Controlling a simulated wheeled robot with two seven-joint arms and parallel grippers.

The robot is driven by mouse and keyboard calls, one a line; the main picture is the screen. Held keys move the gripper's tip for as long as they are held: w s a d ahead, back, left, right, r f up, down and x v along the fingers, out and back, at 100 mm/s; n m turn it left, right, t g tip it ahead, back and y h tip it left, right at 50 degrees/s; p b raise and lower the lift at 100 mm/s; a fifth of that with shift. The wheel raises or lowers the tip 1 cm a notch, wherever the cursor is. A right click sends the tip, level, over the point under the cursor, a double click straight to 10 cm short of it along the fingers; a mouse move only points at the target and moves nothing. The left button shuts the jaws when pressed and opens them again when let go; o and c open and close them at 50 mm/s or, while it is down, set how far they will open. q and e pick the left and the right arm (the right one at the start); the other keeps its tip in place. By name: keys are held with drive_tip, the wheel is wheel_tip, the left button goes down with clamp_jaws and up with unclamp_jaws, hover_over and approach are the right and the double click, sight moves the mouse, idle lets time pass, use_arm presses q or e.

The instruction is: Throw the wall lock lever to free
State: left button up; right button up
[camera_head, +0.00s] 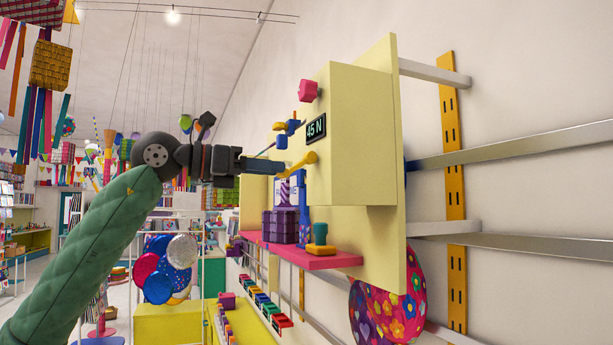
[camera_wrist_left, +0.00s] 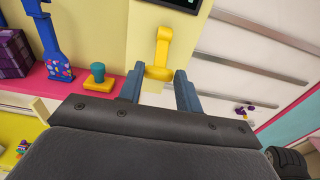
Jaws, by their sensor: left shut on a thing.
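The yellow wall lock lever (camera_head: 299,163) sticks out from the side of a pale yellow wall box (camera_head: 362,135), below a display reading "45 N" (camera_head: 316,128). My left gripper (camera_head: 284,168) reaches it from the left, with its blue-grey fingers at the lever's outer end. In the left wrist view, the lever (camera_wrist_left: 163,47) runs down to a wider yellow end between the two fingertips (camera_wrist_left: 159,88). The left gripper is shut on this lever. The fingers hide part of the end. My right gripper is in neither view.
A pink shelf (camera_head: 300,252) below the lever holds purple boxes (camera_head: 280,226), a blue bottle-like item (camera_head: 303,215) and a teal-and-yellow stamp-like item (camera_head: 320,238). A pink knob (camera_head: 308,90) and a blue-and-yellow fitting (camera_head: 287,128) sit above the lever. Metal rails (camera_head: 520,148) line the wall.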

use_arm(q)
drive_tip(key=shift+r, duration=0.1)
drive_tip(key=shift+s+a+r, duration=0.1)
drive_tip(key=shift+a+r, duration=0.25)
drive_tip(key=shift+r, duration=0.3)
drive_tip(key=o, duration=0.9)
drive_tip(key=shift+a+f, duration=0.1)
drive_tip(key=shift+a, duration=0.1)
drive_tip(key=shift+b+v, duration=0.65)
drive_tip(key=shift+v, duration=1.2)
drive_tip(key=shift+s, duration=0.1)
